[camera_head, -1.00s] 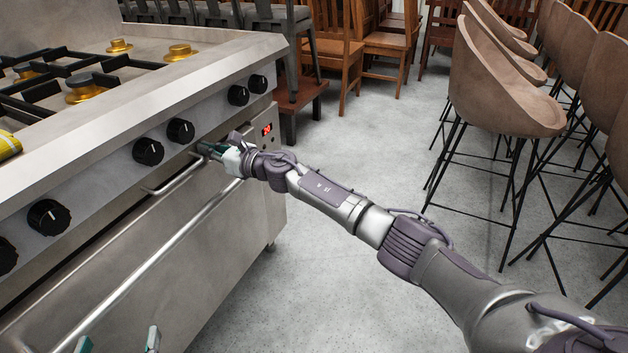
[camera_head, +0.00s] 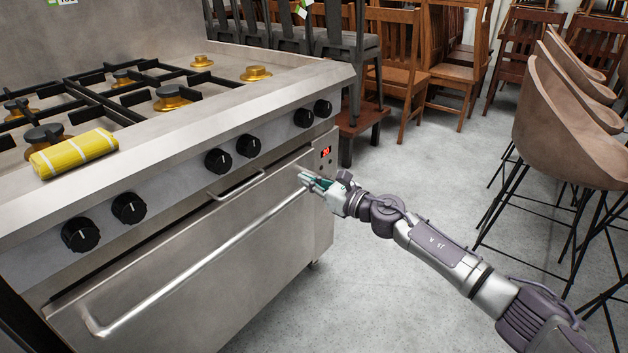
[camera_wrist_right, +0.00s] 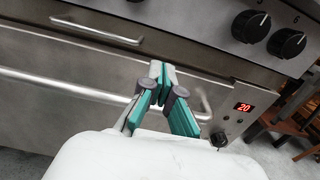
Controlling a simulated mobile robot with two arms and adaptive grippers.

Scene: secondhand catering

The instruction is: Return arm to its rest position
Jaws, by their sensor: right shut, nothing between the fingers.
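My right arm comes in from the lower right of the head view. Its gripper (camera_head: 309,180) is shut and empty, in front of the oven door near the right end of the long door handle (camera_head: 205,262). In the right wrist view the teal-padded fingers (camera_wrist_right: 160,70) meet at their tips, with nothing between them. Behind them are the oven front and the red display (camera_wrist_right: 243,107) reading 20. Whether the fingers touch the handle cannot be told. My left gripper is not in view.
The steel stove (camera_head: 290,95) fills the left, with black knobs (camera_head: 218,161) along its front and a folded yellow cloth (camera_head: 74,153) on top. Tan bar stools (camera_head: 560,125) stand at right, wooden chairs (camera_head: 400,65) at the back. Grey floor (camera_head: 410,165) between them is clear.

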